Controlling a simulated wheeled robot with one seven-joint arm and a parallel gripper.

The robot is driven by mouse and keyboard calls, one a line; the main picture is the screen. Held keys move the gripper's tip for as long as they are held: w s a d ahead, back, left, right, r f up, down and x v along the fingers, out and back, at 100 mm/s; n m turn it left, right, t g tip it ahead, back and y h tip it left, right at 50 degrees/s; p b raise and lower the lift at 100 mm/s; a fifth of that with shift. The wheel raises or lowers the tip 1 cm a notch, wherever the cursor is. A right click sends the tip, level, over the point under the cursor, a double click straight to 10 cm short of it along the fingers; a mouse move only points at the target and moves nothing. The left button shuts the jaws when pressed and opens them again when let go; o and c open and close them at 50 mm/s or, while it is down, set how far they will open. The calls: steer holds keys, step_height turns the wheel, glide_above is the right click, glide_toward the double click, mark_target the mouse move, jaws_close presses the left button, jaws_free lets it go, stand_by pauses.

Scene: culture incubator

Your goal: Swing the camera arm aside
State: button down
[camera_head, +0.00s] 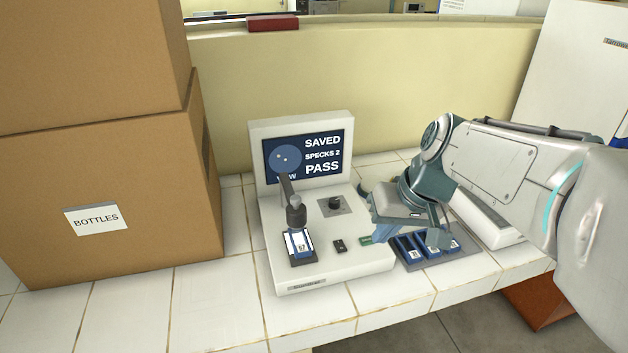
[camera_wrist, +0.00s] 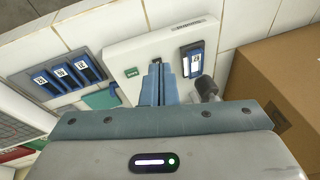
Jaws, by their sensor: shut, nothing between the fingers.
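The camera arm (camera_head: 287,188) is a dark post with a round head (camera_head: 296,212) on the white imaging device (camera_head: 322,273). Its head is over or just behind a blue cassette (camera_head: 299,246) with a white label, set in a dark slot; I cannot tell the exact overlap. In the wrist view the camera arm (camera_wrist: 206,88) shows just right of my fingers, partly hidden by my gripper body, and the cassette (camera_wrist: 191,60) lies beyond it. My gripper (camera_wrist: 158,70) is shut and empty, above the device's right side, apart from the camera arm.
The screen (camera_head: 305,158) reads "SAVED", "SPECKS 2", "PASS". A black knob (camera_head: 335,204) and green button (camera_wrist: 132,72) are on the device. A rack (camera_head: 464,254) with several blue cassettes stands to its right. Cardboard boxes (camera_head: 110,240) stand left, with clear tiles between.

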steer(key=w+a+r+n+y+b, duration=0.1)
steer(key=w+y, duration=0.1)
steer(key=w, duration=0.5)
steer(key=w+a+r+n+y+b, duration=0.1)
steer(key=w+n+y, duration=0.1)
steer(key=w, duration=0.5)
steer(key=shift+a+r+t, duration=0.3)
steer(key=shift+a+r, duration=0.05)
steer(key=p, duration=0.2)
glide_toward(301, 205)
steer(key=w+d+x, duration=0.1)
steer(key=x, duration=0.4)
steer(key=shift+s+a, duration=0.35)
steer(key=shift+a, duration=0.25)
steer(key=shift+f, duration=0.1)
